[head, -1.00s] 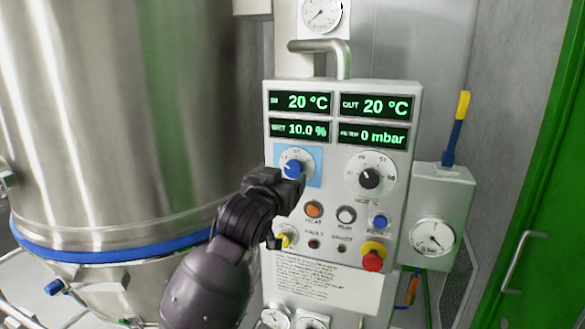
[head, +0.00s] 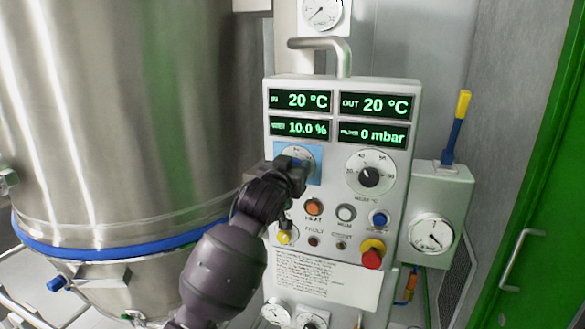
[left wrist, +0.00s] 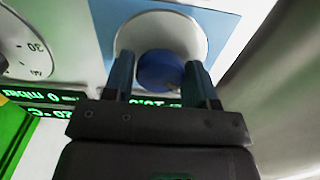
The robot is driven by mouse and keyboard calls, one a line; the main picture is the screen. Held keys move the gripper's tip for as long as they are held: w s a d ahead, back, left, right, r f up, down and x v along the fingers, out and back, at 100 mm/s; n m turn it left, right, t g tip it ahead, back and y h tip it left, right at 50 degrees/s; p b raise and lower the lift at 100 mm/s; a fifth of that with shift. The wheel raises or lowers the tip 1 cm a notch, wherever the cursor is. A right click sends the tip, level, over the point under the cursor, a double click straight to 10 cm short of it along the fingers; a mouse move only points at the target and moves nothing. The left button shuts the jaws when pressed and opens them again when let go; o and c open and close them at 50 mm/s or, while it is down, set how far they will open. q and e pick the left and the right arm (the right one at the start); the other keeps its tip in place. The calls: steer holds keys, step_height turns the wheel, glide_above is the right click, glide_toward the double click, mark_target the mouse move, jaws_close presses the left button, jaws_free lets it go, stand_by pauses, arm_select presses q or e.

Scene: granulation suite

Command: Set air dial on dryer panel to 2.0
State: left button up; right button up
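The dryer panel (head: 282,235) is a pale upright box facing me. Its upper left dial, a white scale (head: 303,156) on a blue plate (head: 316,176), has a blue knob; I take it for the air dial. In the head view my left gripper (head: 296,172) covers the knob and its setting. In the left wrist view the blue knob (left wrist: 160,70) sits between the two fingers of the left gripper (left wrist: 160,80), in front of the white scale (left wrist: 165,30). The fingers look open around it; I cannot tell whether they touch. My right gripper is not in view.
A black-knobbed dial (head: 369,174) is just right of the gripper. Below are an orange button (head: 314,207) and a red emergency knob (head: 371,259). Displays (head: 376,105) sit above. A large steel vessel (head: 120,120) stands close on the left.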

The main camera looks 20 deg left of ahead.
arm_select(q)
steer(key=c, duration=0.5)
steer(key=shift+m, duration=0.3)
steer(key=m, duration=1.1)
steer(key=shift+d, duration=0.1)
stand_by(0.4)
steer(key=o, duration=0.9)
steer(key=shift+o, duration=0.2)
